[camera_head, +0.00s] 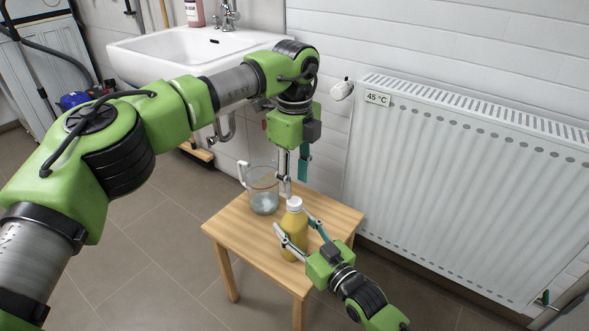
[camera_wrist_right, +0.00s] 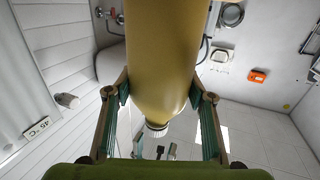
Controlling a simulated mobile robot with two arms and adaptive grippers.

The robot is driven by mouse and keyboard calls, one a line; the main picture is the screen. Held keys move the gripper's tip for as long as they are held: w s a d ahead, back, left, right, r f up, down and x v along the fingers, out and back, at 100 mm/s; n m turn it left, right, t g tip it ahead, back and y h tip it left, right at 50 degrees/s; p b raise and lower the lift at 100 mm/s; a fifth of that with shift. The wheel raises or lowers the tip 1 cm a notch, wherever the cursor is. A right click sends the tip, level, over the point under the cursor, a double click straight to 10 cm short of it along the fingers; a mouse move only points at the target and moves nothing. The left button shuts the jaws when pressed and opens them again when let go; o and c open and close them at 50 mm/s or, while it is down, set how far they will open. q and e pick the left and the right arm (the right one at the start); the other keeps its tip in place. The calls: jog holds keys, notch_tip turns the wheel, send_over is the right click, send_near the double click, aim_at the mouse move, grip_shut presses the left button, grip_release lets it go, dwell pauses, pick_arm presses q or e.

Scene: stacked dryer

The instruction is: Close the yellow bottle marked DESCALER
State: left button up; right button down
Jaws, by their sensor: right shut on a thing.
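The yellow bottle (camera_head: 296,236) stands upright at the front of the small wooden table, with a white cap (camera_head: 295,203) at its neck. Whether the cap is tight cannot be told, and no DESCALER lettering is visible. My right gripper (camera_head: 299,226) is shut around the bottle's body from the front right. The bottle (camera_wrist_right: 162,50) fills the middle of the right wrist view between both fingers, with the ridged white cap (camera_wrist_right: 155,131) beyond. My left gripper (camera_head: 294,184) points down just above the cap, its fingers apart and empty.
A clear glass jug (camera_head: 264,199) stands behind and left of the bottle on the wooden table (camera_head: 235,222). A white radiator (camera_head: 460,185) marked 45 °C is at the right. A white sink (camera_head: 190,55) is on the back wall. Tiled floor is open at the left.

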aim_at(294, 201)
pick_arm(q)
jog(key=shift+f, duration=2.75)
